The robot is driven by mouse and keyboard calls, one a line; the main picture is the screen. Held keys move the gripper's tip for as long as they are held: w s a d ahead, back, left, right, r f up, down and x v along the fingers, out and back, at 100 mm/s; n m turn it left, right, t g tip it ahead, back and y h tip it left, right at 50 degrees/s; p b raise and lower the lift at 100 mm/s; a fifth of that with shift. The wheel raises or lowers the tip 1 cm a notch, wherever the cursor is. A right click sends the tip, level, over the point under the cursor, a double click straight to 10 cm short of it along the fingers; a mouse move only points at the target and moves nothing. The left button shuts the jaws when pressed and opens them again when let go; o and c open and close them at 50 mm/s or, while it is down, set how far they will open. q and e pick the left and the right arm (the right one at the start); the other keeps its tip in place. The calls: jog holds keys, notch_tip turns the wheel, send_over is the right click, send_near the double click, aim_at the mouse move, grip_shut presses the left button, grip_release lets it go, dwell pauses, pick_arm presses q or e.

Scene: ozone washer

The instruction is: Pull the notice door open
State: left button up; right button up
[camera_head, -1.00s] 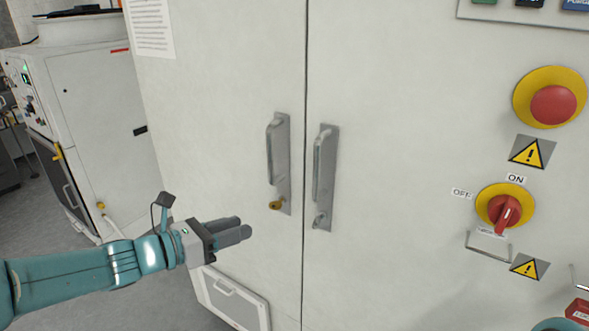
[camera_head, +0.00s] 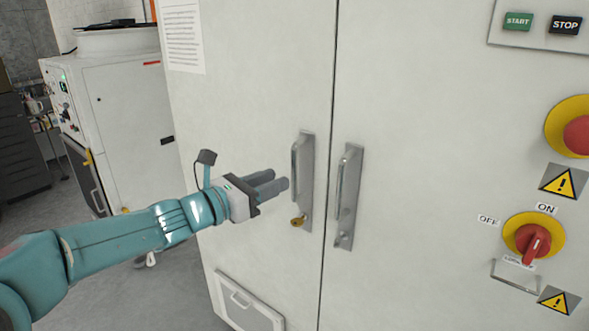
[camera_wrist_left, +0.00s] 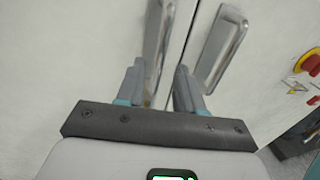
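The notice door (camera_head: 250,100) is the left cabinet door, with a printed sheet (camera_head: 183,37) at its upper left. It looks closed against the right door. Its metal handle (camera_head: 302,180) is a vertical bar on a plate, with a brass key or lock (camera_head: 298,221) below. My left gripper (camera_head: 277,181) is just left of this handle. In the left wrist view my left gripper (camera_wrist_left: 160,66) is open, and the handle (camera_wrist_left: 156,40) shows ahead, in line with the gap between the fingers. Contact cannot be told. My right gripper is not in view.
The right door (camera_head: 420,90) has a similar handle (camera_head: 346,195) close by. Emergency stop (camera_head: 577,135) and red rotary switch (camera_head: 533,241) are at the right. A white machine (camera_head: 125,120) stands behind at left. Grey floor (camera_head: 170,290) is open at lower left.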

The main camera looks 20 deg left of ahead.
aim_at(294, 173)
pick_arm(q)
jog(key=p+x, duration=0.1)
jog(key=x, duration=0.5)
jog(key=shift+w+d, duration=0.15)
grip_shut()
